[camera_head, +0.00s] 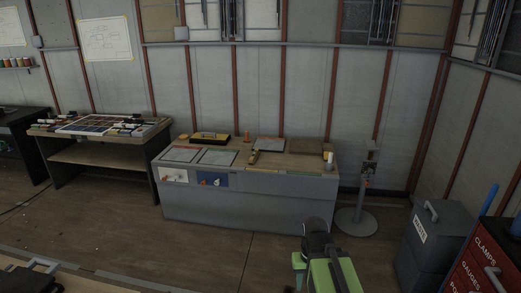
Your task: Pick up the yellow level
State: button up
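A long yellow object with dark parts on it (209,138) lies at the back left of the grey workbench (235,208). A smaller yellow-brown object (253,157) lies near the middle of the bench top. Both are too small to tell for sure which is the level. My green and black arm shows at the bottom, in front of the bench and well apart from both. My gripper (316,232) seems to be the dark end there; its fingers cannot be made out.
Papers or boards (217,158) and a brown panel (306,146) lie on the bench. A stand with a round base (356,222) is right of it. A grey bin (434,240) and red tool cabinet (487,262) stand far right. The floor before the bench is open.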

aim_at(256, 153)
jog(key=i, duration=1.95)
jog(key=u, duration=5.4)
jog(key=i, duration=0.1)
jog(key=z, duration=3.85)
jog(key=i, duration=0.25)
jog(key=z, duration=2.1)
